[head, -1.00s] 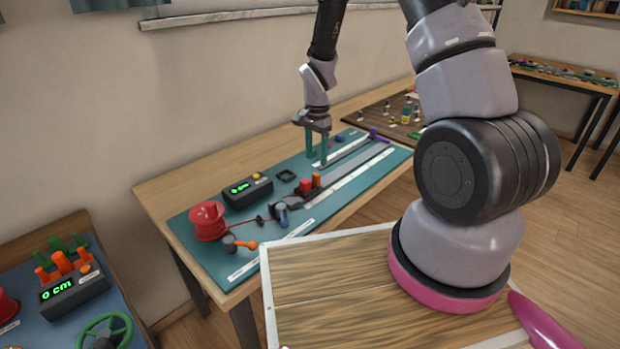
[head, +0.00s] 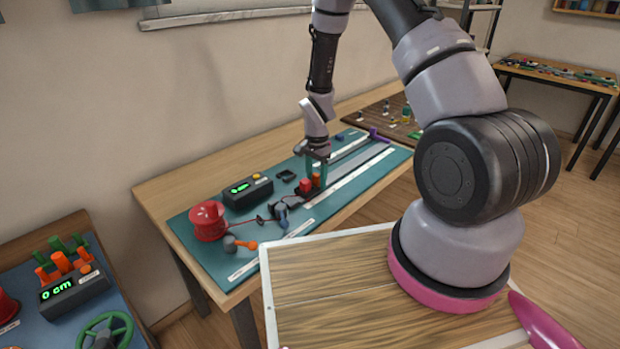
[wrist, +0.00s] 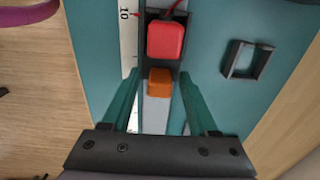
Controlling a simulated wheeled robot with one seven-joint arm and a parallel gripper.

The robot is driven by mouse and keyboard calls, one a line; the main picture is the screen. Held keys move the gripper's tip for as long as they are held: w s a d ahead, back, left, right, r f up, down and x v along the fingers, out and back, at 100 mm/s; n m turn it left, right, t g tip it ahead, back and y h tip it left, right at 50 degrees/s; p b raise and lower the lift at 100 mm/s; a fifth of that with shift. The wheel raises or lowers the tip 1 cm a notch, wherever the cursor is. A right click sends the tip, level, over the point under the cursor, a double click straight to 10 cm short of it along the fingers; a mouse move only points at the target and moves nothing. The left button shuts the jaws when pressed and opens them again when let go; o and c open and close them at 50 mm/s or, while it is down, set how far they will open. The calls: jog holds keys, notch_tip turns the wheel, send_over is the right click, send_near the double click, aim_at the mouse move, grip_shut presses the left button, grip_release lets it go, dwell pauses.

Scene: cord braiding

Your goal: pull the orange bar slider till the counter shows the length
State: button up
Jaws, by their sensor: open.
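The orange bar slider (wrist: 160,82) stands upright on the grey track in the wrist view, just past the red block (wrist: 166,40). It is partly visible in the head view (head: 316,179). My gripper (wrist: 155,92) is open, with one green finger on each side of the orange bar and a gap on both sides. In the head view my gripper (head: 311,172) is low over the track. The counter (head: 248,191) is a black box with a lit green display, too small to read. A scale beside the track shows "10" in the wrist view.
A red spool (head: 208,221) feeds a red cord to the red block. A grey clamp (head: 282,215) and an orange-handled lever (head: 243,244) stand nearby. A black square frame (wrist: 247,60) lies beside the track. The track toward the far right is clear up to a purple piece (head: 378,136).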

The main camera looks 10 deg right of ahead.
aim_at(369, 153)
jog(key=shift+c, duration=0.3)
grip_shut()
jog(key=shift+w+d, duration=2.05)
jog(key=shift+d, duration=1.05)
jog(key=shift+w+d, duration=2.1)
jog(key=shift+d, duration=0.95)
jog(key=shift+w+d, duration=2.05)
jog(key=shift+d, duration=1.05)
jog(key=shift+w+d, duration=0.7)
jog(key=shift+d, duration=0.35)
jog(key=shift+w+d, duration=0.75)
jog(key=shift+d, duration=0.35)
jog(key=shift+w+d, duration=0.7)
jog(key=shift+d, duration=0.35)
jog(key=shift+o, duration=0.3)
grip_release()
jog(key=shift+r, duration=0.15)
notch_tip(369, 153, up, 7)
